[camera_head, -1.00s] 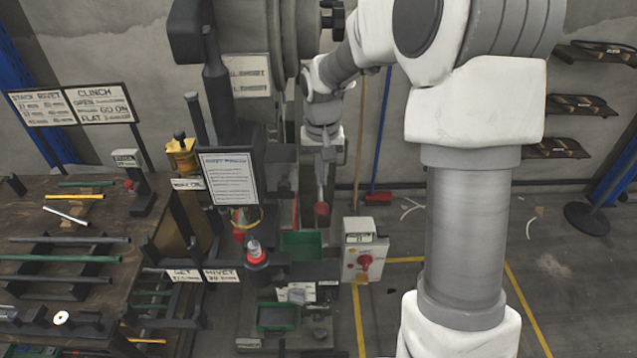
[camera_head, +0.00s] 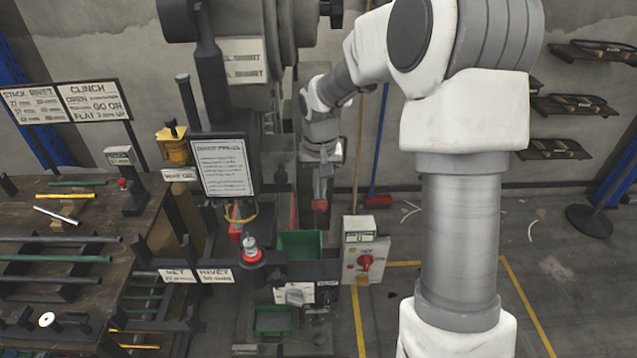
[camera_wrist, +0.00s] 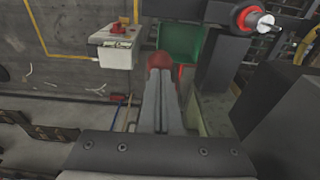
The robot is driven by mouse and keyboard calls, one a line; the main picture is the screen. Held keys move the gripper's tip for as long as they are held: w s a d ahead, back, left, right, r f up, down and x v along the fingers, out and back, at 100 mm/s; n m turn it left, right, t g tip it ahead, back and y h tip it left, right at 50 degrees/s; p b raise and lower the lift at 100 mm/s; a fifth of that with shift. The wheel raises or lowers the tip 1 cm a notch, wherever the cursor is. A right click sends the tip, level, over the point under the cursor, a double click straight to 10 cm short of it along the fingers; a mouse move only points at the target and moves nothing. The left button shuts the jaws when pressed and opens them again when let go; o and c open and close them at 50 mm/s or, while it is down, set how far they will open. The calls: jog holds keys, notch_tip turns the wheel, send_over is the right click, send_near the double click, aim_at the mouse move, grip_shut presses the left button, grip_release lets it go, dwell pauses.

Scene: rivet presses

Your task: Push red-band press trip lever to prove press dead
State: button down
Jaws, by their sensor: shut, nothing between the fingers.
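The rivet press stands at centre in the head view, with a dark frame (camera_head: 212,85) and a notice board. A red ring (camera_head: 250,257) sits around its lower metal post; the ring also shows in the wrist view (camera_wrist: 248,18). A round red knob (camera_head: 320,206), which looks like the lever's end, is just below my gripper (camera_head: 320,192). In the wrist view my gripper (camera_wrist: 163,78) is shut and empty, its fingertips at or against the red knob (camera_wrist: 163,61). The fingers hide part of the knob and the lever's shaft; I cannot tell whether they touch.
A white switch box (camera_head: 352,248) with a red rotary knob stands right of the press. A green bin (camera_head: 300,244) sits below the lever area. A workbench (camera_head: 30,212) with rods and racks fills the left.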

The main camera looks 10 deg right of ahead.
aim_at(320, 203)
jog(key=shift+s+f+b, duration=0.15)
jog(key=shift+f+b, duration=0.5)
jog(key=shift+f, duration=0.3)
jog(key=shift+s+f+b, duration=0.15)
jog(key=shift+f+b, duration=0.55)
jog(key=shift+f, duration=0.3)
jog(key=shift+f+b, duration=0.7)
jog(key=shift+f, duration=0.2)
jog(key=shift+f+b, duration=0.65)
jog(key=shift+f, duration=0.25)
